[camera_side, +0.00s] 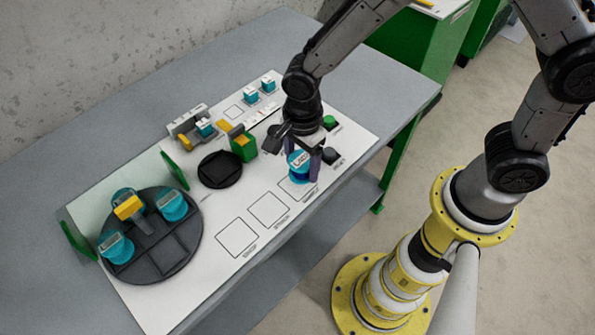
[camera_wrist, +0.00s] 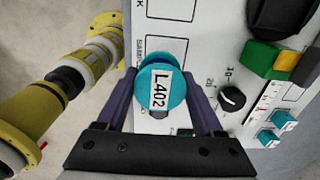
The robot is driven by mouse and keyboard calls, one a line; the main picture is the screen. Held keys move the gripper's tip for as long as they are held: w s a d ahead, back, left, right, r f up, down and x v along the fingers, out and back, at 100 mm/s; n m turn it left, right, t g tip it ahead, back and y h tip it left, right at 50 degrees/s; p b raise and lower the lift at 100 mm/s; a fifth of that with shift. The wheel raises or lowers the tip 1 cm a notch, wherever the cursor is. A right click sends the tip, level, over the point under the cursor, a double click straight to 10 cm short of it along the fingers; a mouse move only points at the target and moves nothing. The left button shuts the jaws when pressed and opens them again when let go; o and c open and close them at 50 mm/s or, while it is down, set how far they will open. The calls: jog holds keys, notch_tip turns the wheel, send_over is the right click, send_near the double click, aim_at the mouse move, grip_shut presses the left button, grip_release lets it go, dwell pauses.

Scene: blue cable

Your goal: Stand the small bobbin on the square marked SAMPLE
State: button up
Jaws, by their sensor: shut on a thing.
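A blue bobbin (camera_side: 298,161) with a white label reading L402 is between the fingers of my gripper (camera_side: 301,170). The wrist view shows the bobbin (camera_wrist: 176,91) upright to the camera, with a finger of my gripper (camera_wrist: 162,84) on each side, shut on it. The square marked SAMPLE (camera_wrist: 168,44) lies partly under the bobbin in that view. In the side view the same square (camera_side: 291,187), the rightmost of three in the front row, is partly hidden by the bobbin and finger. I cannot tell whether the bobbin's base touches the panel.
A dark turntable (camera_side: 150,262) with several blue bobbins stands at the left. A round black plate (camera_side: 220,169) and a green and yellow block (camera_side: 243,146) stand mid-panel. A black knob (camera_side: 332,156) is close right of my gripper. Two front squares (camera_side: 268,208) (camera_side: 237,237) are empty.

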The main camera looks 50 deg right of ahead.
aim_at(297, 174)
jog(key=shift+w+a+f, duration=0.15)
jog(key=shift+w+f, duration=0.15)
jog(key=shift+f, duration=0.1)
jog(key=shift+w+a+f, duration=0.1)
jog(key=shift+w+f, duration=0.05)
jog(key=shift+f, duration=1.5)
jog(key=shift+f, duration=0.2)
jog(key=o, duration=1.5)
